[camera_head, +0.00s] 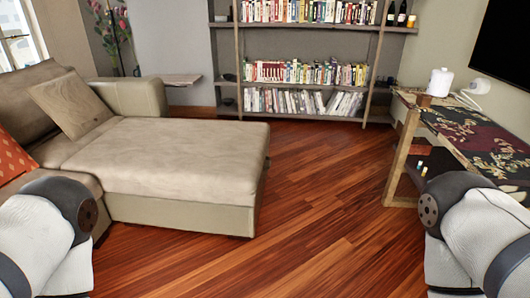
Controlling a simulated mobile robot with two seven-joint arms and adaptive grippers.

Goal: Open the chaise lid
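The beige chaise (185,205) stands on the left of the head view, joined to a sofa. Its padded lid (180,155) lies flat and closed on the base. My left arm comes in at the lower left, in front of the chaise's near left corner. My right arm comes in at the lower right, near the sideboard. Only upper parts of both arms show; neither gripper is in view.
Open wooden floor (310,210) lies right of the chaise. A bookshelf (305,83) spans the back wall. A sideboard (465,130) stands at the right, with a white jar (440,82) on it. A beige cushion (70,105) and an orange cushion (12,157) rest on the sofa.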

